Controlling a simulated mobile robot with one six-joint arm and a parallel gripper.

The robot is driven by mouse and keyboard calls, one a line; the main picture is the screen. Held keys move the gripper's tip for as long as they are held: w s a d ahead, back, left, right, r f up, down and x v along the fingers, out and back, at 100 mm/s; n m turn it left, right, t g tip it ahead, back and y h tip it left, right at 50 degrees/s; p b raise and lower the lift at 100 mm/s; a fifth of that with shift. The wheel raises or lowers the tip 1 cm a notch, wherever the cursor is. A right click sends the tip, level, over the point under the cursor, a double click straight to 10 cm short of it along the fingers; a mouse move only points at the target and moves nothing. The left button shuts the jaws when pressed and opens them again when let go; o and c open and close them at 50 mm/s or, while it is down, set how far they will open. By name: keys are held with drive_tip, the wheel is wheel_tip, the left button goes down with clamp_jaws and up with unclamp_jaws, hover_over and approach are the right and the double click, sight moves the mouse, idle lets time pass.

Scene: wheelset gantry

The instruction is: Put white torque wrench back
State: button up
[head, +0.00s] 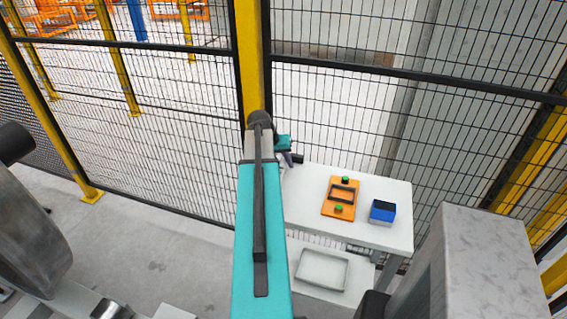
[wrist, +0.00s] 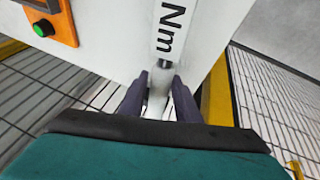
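In the wrist view, the white torque wrench (wrist: 158,92) shows as a pale shaft between the two dark fingers of my gripper (wrist: 160,88). The fingers look closed on it from both sides. Beyond the fingertips is a white strip with dark edges and the letters "Nm" (wrist: 170,32), in line with the shaft, over the white tabletop. In the head view, my gripper (head: 291,158) is at the back left corner of the white table (head: 388,228). The wrench cannot be made out there; my teal arm covers part of that corner.
A white tray (head: 321,270) is on the shelf below. A mesh fence with a yellow post (head: 250,60) stands close behind. A grey block (head: 480,260) is at the right.

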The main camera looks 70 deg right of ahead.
drive_tip(key=shift+o, duration=1.2)
drive_tip(key=shift+a+r, duration=0.1)
drive_tip(key=b+v, duration=0.3)
drive_tip(key=v, duration=1)
drive_tip(key=shift+r, duration=0.25)
drive_tip(key=shift+w+a+r, duration=0.1)
drive_tip(key=shift+w+a, duration=0.05)
